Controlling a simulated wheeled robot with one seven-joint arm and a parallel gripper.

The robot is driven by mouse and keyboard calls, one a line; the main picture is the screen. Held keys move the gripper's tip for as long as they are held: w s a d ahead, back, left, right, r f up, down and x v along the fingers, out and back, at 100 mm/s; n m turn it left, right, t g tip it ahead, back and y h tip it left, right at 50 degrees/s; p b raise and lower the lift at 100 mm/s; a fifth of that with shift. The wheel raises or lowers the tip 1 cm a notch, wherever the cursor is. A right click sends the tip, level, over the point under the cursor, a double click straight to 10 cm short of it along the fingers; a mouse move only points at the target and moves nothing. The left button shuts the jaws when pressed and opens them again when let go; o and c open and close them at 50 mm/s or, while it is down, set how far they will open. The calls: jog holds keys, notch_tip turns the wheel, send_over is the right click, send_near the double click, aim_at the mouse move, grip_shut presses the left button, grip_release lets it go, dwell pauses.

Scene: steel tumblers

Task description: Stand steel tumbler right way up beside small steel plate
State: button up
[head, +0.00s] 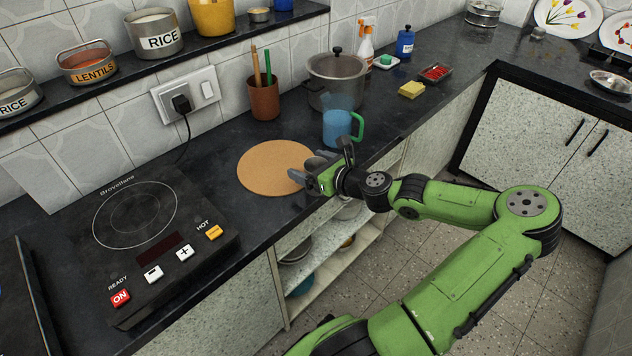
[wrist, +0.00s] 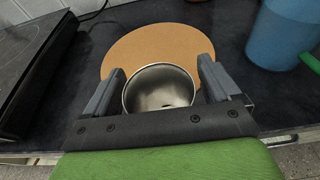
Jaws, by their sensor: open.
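A steel tumbler (wrist: 158,90) shows in the wrist view with its open mouth and shiny inside toward the camera. It is between the two fingers of my gripper (wrist: 160,85), which is open, with a finger on each side. Its lower part is hidden behind the gripper body, so I cannot tell how it rests. In the head view my gripper (head: 322,166) is at the counter's front edge, by the cork mat, and largely covers the tumbler. A small steel plate (head: 612,82) lies on the right-hand counter at the far right of the head view.
The round cork mat (head: 268,168) is empty in its visible part. A blue jug (head: 338,128) with a green handle stands just behind my gripper.

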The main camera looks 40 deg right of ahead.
jog(key=shift+r, duration=0.1)
jog(key=c, duration=1.1)
notch_tip(320, 180, up, 10)
jog(key=p, duration=0.5)
jog(key=shift+c, duration=0.3)
